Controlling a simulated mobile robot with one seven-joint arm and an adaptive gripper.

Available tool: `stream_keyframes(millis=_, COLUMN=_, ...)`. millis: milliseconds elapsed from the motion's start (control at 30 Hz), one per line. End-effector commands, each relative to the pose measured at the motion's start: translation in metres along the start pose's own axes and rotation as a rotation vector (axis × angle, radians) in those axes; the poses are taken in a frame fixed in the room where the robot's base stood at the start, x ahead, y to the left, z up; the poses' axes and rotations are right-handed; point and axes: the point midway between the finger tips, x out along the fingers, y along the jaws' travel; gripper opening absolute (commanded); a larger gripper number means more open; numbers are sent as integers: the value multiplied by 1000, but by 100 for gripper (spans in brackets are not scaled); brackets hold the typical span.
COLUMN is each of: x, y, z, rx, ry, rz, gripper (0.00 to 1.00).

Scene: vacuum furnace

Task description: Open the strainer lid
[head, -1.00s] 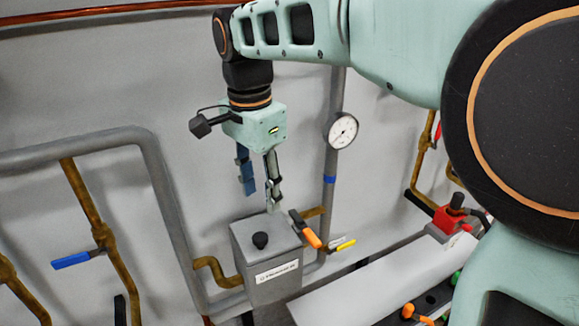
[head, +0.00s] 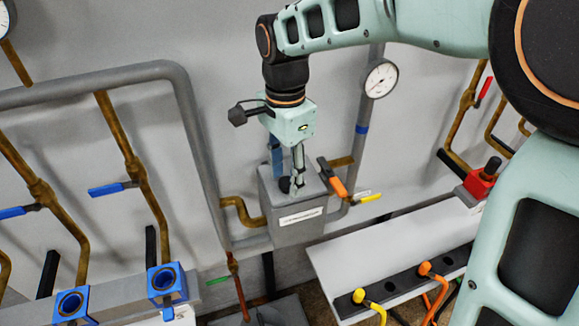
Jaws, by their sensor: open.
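The strainer is a grey box (head: 292,232) on the pipework against the wall, with a white label on its front. Its flat lid (head: 312,183) is on top and looks shut. A black knob (head: 285,185) stands on the lid, partly hidden by a finger. My gripper (head: 287,186) points down over the lid, with its fingers apart around or beside the knob. I cannot tell whether the fingers touch it.
An orange-handled valve (head: 338,187) and a yellow handle (head: 370,197) are close to the right of the box. A pressure gauge (head: 381,79) is above right. A grey pipe (head: 190,120) rises at left. A white bench (head: 390,262) is at lower right.

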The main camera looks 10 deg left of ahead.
Motion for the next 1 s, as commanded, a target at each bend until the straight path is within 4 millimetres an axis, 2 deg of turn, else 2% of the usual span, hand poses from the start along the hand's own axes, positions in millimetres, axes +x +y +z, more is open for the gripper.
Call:
stream_keyframes(millis=267, x=2, y=0, z=0, rx=0, ry=0, rz=0, gripper=41)
stream_keyframes(millis=667, x=2, y=0, z=0, rx=-1, ry=0, rz=0, gripper=0)
stream_keyframes(millis=1000, x=1, y=0, z=0, rx=-1, ry=0, rz=0, gripper=0)
